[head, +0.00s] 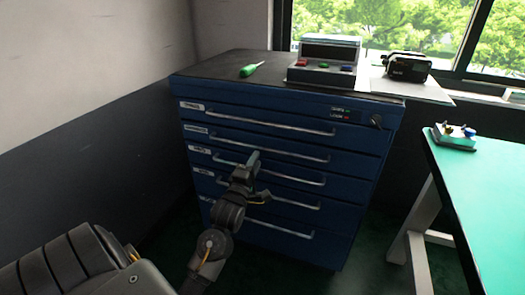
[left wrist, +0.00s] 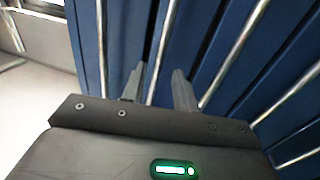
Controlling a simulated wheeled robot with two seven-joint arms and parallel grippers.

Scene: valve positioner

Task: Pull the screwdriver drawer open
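A blue drawer cabinet (head: 350,163) stands ahead with several drawers, all shut. Each has a long metal bar handle and a small label at its left, too small to read, so I cannot tell which is the screwdriver drawer. My left gripper (head: 253,160) is at the cabinet front, by the third handle from the top (head: 300,178). In the left wrist view my left gripper (left wrist: 160,78) is open, its fingers pointing at the drawer fronts. A handle bar (left wrist: 162,55) runs between the two fingertips; I cannot tell whether they touch it. My right gripper is not in view.
On the cabinet top lie a green-handled tool (head: 251,69), a box with coloured buttons (head: 325,60) and a black device (head: 407,66). A green-topped table (head: 490,200) stands at the right. A wall (head: 90,130) is close on the left.

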